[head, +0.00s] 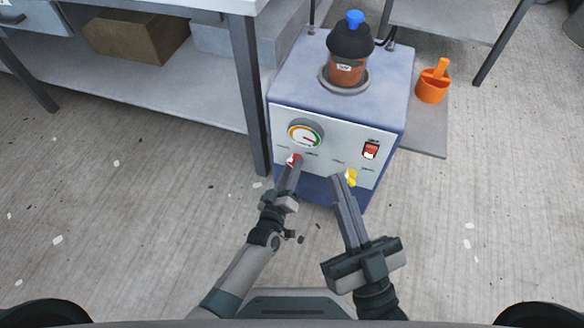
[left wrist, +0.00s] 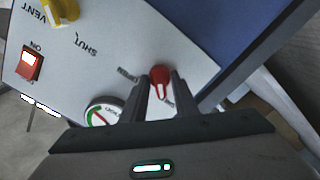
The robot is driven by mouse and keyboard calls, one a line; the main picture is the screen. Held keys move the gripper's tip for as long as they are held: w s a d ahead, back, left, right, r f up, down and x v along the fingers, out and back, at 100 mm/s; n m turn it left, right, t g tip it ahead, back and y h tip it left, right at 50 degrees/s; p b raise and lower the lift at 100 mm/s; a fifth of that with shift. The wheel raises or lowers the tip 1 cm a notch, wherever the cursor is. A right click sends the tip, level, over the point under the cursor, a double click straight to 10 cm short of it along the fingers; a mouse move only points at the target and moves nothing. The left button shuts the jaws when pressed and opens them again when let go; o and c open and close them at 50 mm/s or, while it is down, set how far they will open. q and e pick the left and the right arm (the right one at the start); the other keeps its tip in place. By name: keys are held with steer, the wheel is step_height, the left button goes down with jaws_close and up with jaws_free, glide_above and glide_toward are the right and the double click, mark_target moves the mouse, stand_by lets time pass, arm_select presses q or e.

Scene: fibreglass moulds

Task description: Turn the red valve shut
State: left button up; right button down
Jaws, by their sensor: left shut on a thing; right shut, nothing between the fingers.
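The red valve (head: 292,160) is a small red handle on the front panel of a blue-and-white machine (head: 325,142), below a round gauge (head: 305,136). My left gripper (head: 295,165) is at the valve, its fingers closed on the handle. In the left wrist view, the red valve (left wrist: 161,78) sits between the two fingertips of my left gripper (left wrist: 162,86). A yellow valve (head: 351,178) is on the panel's right side. My right gripper (head: 338,180) is shut and empty, its tips just left of the yellow valve.
A red switch (head: 370,150) is above the yellow valve. A dark jar with a blue top (head: 350,50) stands on the machine. A table leg (head: 250,95) stands close to the machine's left side. An orange scoop container (head: 433,85) is at right. Floor in front is open.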

arm_select(q)
steer(key=o, duration=1.1)
steer(key=shift+c, duration=0.2)
steer(key=shift+s, duration=0.1)
steer(key=p+v, duration=0.2)
steer(key=v, duration=1.5)
steer(key=shift+p, duration=0.3)
arm_select(e)
steer(key=w+f+g+h, duration=0.2)
steer(key=f+g, duration=0.3)
steer(key=f, duration=0.3)
steer(key=shift+w+d+f, duration=0.2)
steer(key=shift+w+d, duration=0.15)
steer(key=shift+w, duration=0.35)
arm_select(q)
steer(key=shift+s+r, duration=0.1)
